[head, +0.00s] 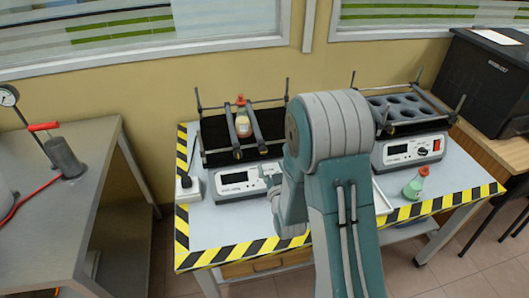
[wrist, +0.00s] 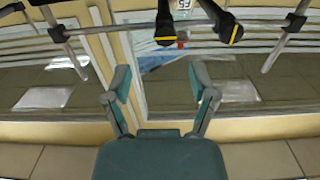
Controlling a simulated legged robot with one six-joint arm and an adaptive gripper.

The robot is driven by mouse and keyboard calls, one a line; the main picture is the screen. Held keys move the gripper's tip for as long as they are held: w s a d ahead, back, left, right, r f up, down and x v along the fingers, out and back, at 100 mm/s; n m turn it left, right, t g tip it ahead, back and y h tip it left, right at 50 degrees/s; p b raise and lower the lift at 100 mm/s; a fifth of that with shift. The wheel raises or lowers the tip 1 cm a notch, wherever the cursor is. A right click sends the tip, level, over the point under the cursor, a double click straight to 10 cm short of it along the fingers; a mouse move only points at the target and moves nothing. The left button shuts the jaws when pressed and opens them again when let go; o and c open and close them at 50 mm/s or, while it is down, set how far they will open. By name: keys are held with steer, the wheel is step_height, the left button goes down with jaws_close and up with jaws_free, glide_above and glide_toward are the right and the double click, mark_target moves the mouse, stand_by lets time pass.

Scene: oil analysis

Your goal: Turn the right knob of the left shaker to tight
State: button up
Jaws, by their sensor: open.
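The left shaker (head: 238,182) stands on the table in the head view, with a black tray and two clamp bars around a small bottle (head: 243,126). The right knob (head: 262,147) is at the front end of the right bar, and the left knob (head: 238,154) is beside it. The wrist view shows two black knobs with yellow marks, one upright (wrist: 165,27) and one tilted (wrist: 229,28); I cannot tell which is the right one. My gripper (wrist: 161,82) is open and empty, apart from both knobs.
The right shaker (head: 410,148) with a holed tray stands right of my arm. A green flask (head: 413,187) with a red stopper is in front of it. A white power socket (head: 188,188) is at the table's left.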

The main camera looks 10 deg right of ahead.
mark_target(263, 152)
steer(key=w, duration=0.4)
steer(key=w+a, duration=0.1)
steer(key=w, duration=0.1)
steer(key=shift+w, duration=0.4)
steer(key=shift+w+d, duration=0.25)
steer(key=shift+w, duration=0.05)
steer(key=shift+a, duration=0.15)
jaws_close()
